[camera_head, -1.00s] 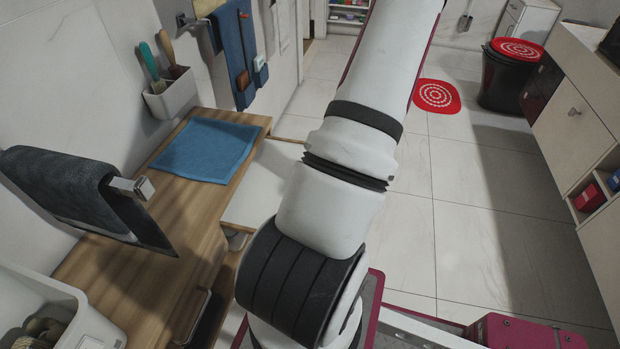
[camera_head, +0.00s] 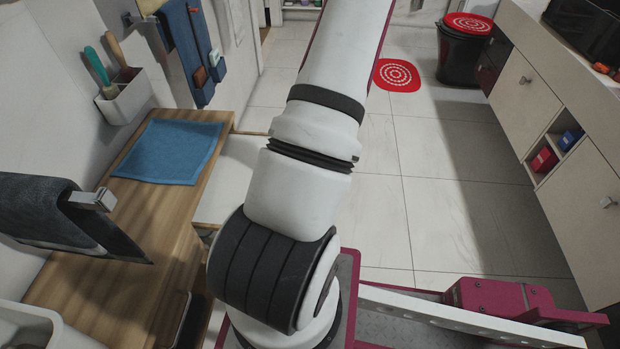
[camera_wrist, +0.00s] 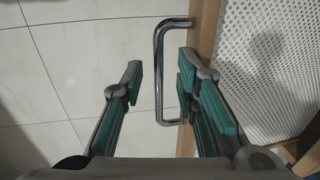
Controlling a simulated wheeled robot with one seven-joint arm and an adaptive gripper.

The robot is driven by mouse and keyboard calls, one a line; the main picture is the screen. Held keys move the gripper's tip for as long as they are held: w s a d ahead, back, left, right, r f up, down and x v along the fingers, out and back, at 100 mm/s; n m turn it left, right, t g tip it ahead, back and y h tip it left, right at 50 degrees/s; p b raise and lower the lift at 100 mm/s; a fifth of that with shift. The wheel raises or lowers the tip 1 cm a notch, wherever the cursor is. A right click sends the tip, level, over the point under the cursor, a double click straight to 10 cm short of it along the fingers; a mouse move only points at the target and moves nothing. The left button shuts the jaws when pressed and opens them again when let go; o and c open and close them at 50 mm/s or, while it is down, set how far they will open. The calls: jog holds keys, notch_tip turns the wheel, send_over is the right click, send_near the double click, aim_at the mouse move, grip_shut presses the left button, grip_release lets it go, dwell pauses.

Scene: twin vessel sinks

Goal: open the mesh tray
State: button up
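The mesh tray (camera_wrist: 265,75) is a white perforated surface with a wooden front edge (camera_wrist: 204,30), at the right of the wrist view. A chrome bar handle (camera_wrist: 158,60) stands out from that edge toward the left. My gripper (camera_wrist: 160,82) is open, with its teal-padded fingers on either side of the handle bar. Gaps show between both pads and the long part of the bar. The right finger overlaps the wooden front in the picture. In the head view my arm hides the gripper, and I cannot make out the mesh there.
A wooden counter (camera_head: 100,290) with a blue cloth (camera_head: 170,152) runs along the left, with a grey towel (camera_head: 50,205) above it. Cabinets (camera_head: 575,150) line the right. A black bin (camera_head: 462,55) and red mat (camera_head: 397,75) are far back.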

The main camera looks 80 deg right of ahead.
jog(key=shift+r, duration=0.1)
notch_tip(320, 180, up, 12)
jog(key=s, duration=0.2)
jog(key=shift+f, duration=0.2)
dwell(0.6)
jog(key=w+a+r+n+g, duration=0.1)
jog(key=w+a+r+n, duration=0.25)
jog(key=w+r, duration=0.3)
jog(key=w+a+r+n+g, duration=0.1)
jog(key=w+a+r+n, duration=0.1)
jog(key=w+a+r, duration=0.4)
jog(key=w+a+r+n, duration=0.2)
jog(key=w+a+r, duration=0.1)
jog(key=a, duration=0.3)
jog(key=w+a+r+n, duration=0.3)
jog(key=w+a, duration=0.1)
jog(key=a, duration=0.3)
jog(key=s+a+r+n+t, duration=0.1)
jog(key=s+a+r+n, duration=0.25)
jog(key=a, duration=0.45)
jog(key=s+a+r+n, duration=0.2)
jog(key=s+a+n, duration=0.1)
jog(key=s+a, duration=0.3)
notch_tip(320, 180, up, 18)
jog(key=w+a+t+p, duration=0.1)
jog(key=t+p, duration=0.2)
jog(key=p, duration=1.2)
jog(key=shift+f+p, duration=0.2)
jog(key=shift+p, duration=0.2)
